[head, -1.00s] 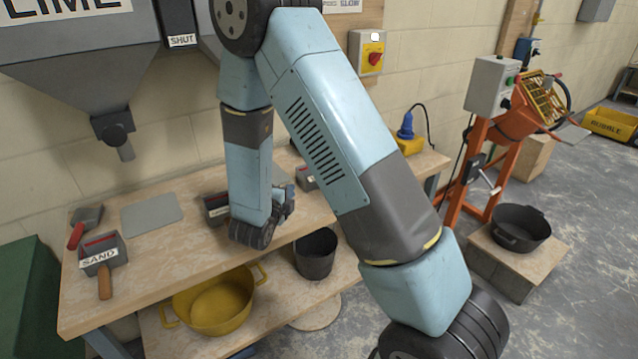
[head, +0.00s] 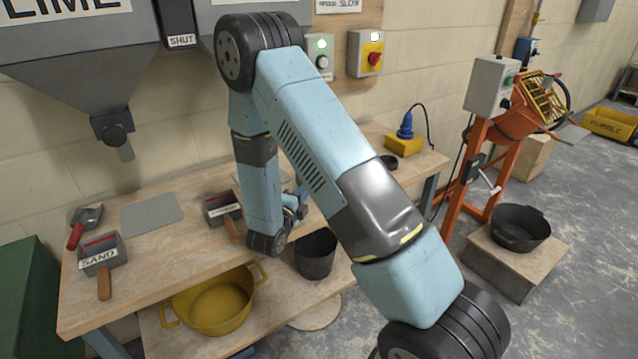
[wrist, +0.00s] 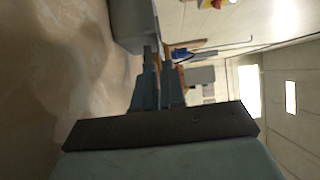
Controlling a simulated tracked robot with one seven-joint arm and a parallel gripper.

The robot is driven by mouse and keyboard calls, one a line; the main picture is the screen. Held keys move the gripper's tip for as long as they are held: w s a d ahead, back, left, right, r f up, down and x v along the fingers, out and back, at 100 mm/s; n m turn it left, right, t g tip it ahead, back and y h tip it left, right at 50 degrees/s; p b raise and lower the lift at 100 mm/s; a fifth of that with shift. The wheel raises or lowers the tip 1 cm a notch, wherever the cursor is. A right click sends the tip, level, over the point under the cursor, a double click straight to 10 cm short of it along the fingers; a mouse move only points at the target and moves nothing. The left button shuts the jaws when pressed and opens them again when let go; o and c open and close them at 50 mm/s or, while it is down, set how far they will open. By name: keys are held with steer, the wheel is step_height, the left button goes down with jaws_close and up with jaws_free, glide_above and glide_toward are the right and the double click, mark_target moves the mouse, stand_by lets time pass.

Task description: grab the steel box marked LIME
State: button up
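A grey steel box (wrist: 132,22) stands on the bench just ahead of my fingertips in the wrist view; its label does not show there, so I cannot tell whether it reads LIME. My gripper (wrist: 157,60) has its two fingers a small gap apart, with nothing clearly between them. In the head view my gripper (head: 294,208) is low over the bench, mostly hidden by my arm, which also covers the box behind it. A box marked SAND (head: 100,250) and a second box (head: 220,207) with a small unreadable label stand to the left.
A large hopper marked LIME (head: 80,65) hangs above the bench (head: 150,262). A red-handled scoop (head: 85,222) and a grey plate (head: 152,213) lie at the left. A black bucket (head: 316,256) and yellow tub (head: 212,303) sit on the lower shelf.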

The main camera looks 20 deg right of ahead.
steer(key=shift+x, duration=2.95)
steer(key=shift+f, duration=0.1)
jaws_close()
